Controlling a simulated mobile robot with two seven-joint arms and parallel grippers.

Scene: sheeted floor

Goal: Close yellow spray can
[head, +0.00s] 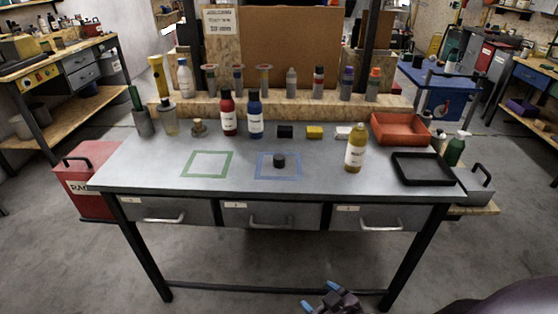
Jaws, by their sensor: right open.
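The yellow can (355,151), a bottle-like container with a pale label, stands upright on the right half of the grey workbench (325,181). Its narrow top looks light; whether a cap is on it is too small to tell. A small black cap-like piece (279,161) lies inside the blue square outline (262,174) left of the can. My right gripper (320,296) shows at the bottom edge, low in front of the bench, open and empty, with blue fingertips. It is well apart from the can. My left gripper is not in view.
Red (228,114) and blue (255,116) bottles stand at the back. Black, yellow and white blocks sit right of them. An orange tray (400,141) and a black tray (422,183) are at right. A green square (207,177) is empty. Drawer handles stick out in front.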

